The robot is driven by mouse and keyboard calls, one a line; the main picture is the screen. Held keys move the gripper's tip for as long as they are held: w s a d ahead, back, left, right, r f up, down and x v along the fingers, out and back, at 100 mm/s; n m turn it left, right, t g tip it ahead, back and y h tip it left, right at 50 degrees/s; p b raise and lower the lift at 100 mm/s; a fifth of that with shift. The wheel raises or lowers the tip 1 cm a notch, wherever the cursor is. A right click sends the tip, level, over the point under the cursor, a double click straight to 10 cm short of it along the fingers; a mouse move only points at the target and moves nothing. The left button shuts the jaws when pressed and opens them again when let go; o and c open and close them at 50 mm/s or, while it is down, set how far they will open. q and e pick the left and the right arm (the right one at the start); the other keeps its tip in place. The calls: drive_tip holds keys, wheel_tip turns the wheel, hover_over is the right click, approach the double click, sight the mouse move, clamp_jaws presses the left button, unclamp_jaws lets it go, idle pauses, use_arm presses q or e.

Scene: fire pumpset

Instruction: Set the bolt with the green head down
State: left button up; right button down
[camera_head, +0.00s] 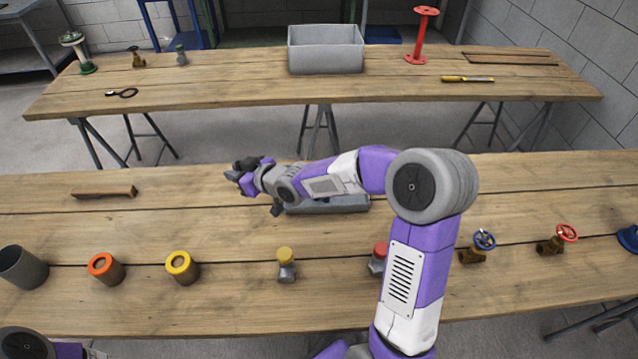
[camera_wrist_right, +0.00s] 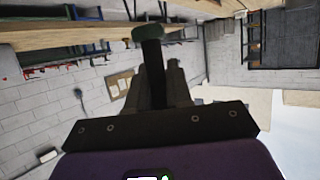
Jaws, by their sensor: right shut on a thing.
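My right gripper (camera_head: 238,175) is above the near table, left of the picture's middle, with its arm reaching in from the right. In the right wrist view its fingers (camera_wrist_right: 158,88) are shut on the bolt with the green head (camera_wrist_right: 151,33). The dark shank lies between the fingers and the green head sticks out past their tips. In the head view the gripper is small and dark, and I cannot make out the bolt there. My left gripper is not in view; only part of my left arm shows at the bottom left corner.
A yellow-headed bolt (camera_head: 286,264) and a partly hidden red-headed one (camera_head: 377,260) stand on the near table (camera_head: 230,308). A grey tray (camera_head: 342,205) lies behind my arm. Orange (camera_head: 104,268) and yellow-topped (camera_head: 181,267) cylinders stand left. Valves (camera_head: 474,247) stand right.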

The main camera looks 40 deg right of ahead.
drive_tip(key=d+f+m+h+p, duration=0.25)
drive_tip(key=d+m+h, duration=0.3)
drive_tip(key=d, duration=0.35)
drive_tip(key=d+f+m+h+p, duration=0.2)
drive_tip(key=d+f+m+h, duration=0.15)
drive_tip(key=d+h, duration=0.4)
drive_tip(key=shift+m+g+y, duration=0.5)
drive_tip(key=shift+m+g, duration=0.1)
drive_tip(key=shift+m, duration=0.2)
drive_tip(key=d+f, duration=0.1)
drive_tip(key=f, duration=0.1)
drive_tip(key=d+f, duration=0.1)
drive_tip(key=f, duration=0.1)
drive_tip(key=s+f+b, duration=0.1)
drive_tip(key=f, duration=0.1)
drive_tip(key=shift+d, duration=0.4)
wheel_tip(320, 180, down, 3)
drive_tip(key=shift+s+f+b, duration=0.1)
drive_tip(key=shift+f+b, duration=0.05)
drive_tip(key=shift+b, duration=0.3)
drive_tip(key=shift+f, duration=0.3)
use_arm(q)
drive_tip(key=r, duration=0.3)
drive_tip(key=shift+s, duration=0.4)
